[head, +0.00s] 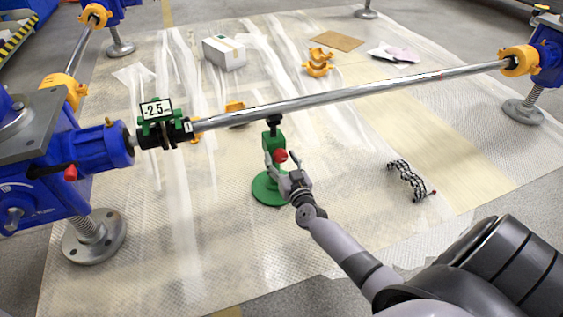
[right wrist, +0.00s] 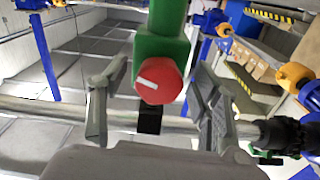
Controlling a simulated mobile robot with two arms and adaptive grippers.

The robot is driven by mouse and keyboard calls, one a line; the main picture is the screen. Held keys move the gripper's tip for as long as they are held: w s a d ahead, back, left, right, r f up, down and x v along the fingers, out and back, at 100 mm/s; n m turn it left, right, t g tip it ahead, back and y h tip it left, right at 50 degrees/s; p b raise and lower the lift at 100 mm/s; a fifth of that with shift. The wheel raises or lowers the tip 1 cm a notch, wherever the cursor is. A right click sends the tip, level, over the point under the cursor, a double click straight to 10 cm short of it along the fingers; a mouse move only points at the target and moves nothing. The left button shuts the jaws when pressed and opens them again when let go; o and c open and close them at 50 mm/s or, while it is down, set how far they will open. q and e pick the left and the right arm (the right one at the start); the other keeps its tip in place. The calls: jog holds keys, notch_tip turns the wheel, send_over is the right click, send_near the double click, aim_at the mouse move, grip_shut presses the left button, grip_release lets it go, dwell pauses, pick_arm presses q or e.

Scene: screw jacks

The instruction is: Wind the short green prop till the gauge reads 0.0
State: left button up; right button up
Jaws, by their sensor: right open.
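The short green prop (head: 272,141) stands on its round green base (head: 266,190) under the long steel shaft (head: 350,94). Its black top is at the underside of the shaft. A red knob (head: 280,156) with a white mark sits on its side. My right gripper (head: 287,170) is at the knob. In the right wrist view the red knob (right wrist: 160,80) lies between the open fingers (right wrist: 158,100), with a gap on each side. The gauge (head: 156,109) on the shaft's left end reads -2.5. My left gripper is out of view.
Blue stands with orange clamps (head: 519,61) carry the shaft ends. A black-and-white chain-like piece (head: 407,180) lies right of the prop. A white box (head: 224,52), orange clamp parts (head: 318,63) and cardboard (head: 337,41) lie beyond the shaft. Plastic sheeting covers the floor.

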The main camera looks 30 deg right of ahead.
jog(key=shift+c, duration=0.5)
jog(key=c, duration=1.1)
